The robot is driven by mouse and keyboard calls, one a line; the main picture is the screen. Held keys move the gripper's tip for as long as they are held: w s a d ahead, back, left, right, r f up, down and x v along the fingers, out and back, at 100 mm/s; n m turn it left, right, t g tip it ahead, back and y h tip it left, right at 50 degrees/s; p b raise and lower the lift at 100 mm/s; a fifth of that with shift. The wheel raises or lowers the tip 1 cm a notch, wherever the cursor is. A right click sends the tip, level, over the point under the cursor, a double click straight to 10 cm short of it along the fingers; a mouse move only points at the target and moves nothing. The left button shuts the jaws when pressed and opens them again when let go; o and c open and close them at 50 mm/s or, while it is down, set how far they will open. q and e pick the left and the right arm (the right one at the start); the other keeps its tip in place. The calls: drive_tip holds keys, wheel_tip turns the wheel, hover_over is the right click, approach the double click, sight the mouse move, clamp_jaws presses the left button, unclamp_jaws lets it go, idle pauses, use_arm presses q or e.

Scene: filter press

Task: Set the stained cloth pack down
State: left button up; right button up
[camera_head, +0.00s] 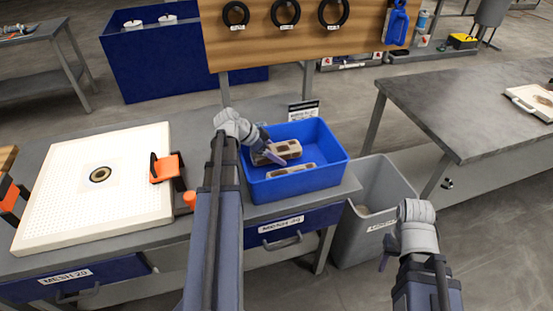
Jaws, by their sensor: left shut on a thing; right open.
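My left gripper (272,152) reaches over the blue bin (309,182) from its left side. It is shut on a beige cloth pack with brown stains (287,148), which is tilted inside or just above the bin; I cannot tell whether it touches the bottom. A second similar pack (292,171) lies in the bin, nearer the front wall. The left wrist and fingers hide part of the held pack. My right gripper (386,255) is open and empty, low in front of the grey waste bin, its fingers partly hidden by the wrist.
A white perforated plate (98,187) with a dark-ringed hole and an orange-black clamp (168,168) fill the bench's left. A grey bin (371,199) stands right of the bench. The right table (460,105) is mostly clear.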

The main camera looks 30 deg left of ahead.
use_arm(q)
drive_tip(key=shift+f+b, duration=0.55)
drive_tip(key=shift+f, duration=0.1)
drive_tip(key=o, duration=1.5)
drive_tip(key=shift+r, duration=0.15)
